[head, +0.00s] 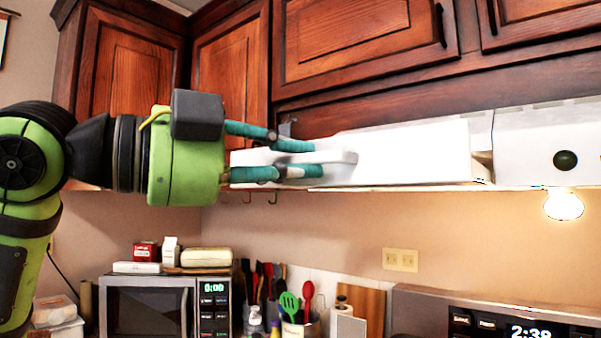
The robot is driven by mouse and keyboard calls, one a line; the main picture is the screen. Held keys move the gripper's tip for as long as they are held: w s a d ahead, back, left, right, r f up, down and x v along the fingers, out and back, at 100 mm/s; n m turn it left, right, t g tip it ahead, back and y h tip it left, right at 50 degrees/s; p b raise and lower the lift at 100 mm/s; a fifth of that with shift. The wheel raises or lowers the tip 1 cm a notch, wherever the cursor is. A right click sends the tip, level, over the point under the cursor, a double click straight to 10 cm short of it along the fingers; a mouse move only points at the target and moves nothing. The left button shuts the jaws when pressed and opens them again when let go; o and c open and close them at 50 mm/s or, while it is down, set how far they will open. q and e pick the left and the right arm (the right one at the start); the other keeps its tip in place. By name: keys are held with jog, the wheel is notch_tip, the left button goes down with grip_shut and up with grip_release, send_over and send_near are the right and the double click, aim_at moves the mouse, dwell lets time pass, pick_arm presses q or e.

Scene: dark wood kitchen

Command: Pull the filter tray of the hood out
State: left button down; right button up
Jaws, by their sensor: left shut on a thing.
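The white range hood (535,145) runs below the dark wood cabinets. Its filter tray (415,153) shows as a wide white front at the middle, with a pale handle at its left end. Beside the tray's right end, a narrow beige gap shows between it and the rest of the hood. My left gripper (306,159) comes in from the left, with one teal finger above and one below the handle. It is shut on the handle, and the fingers partly cover it. My right gripper is not in view.
Wood cabinets (365,40) are close above the hood. A lit bulb (563,205) hangs under its right part. Below are a microwave (150,305) with items on top, utensils (290,302) and a stove panel (500,318). The wall space under the tray is clear.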

pick_arm(q)
jog(key=c, duration=1.1)
grip_release()
jog(key=shift+s+f, duration=0.1)
jog(key=shift+c, duration=0.2)
jog(key=shift+s+a, duration=0.1)
jog(key=shift+a, duration=0.05)
jog(key=v, duration=1.2)
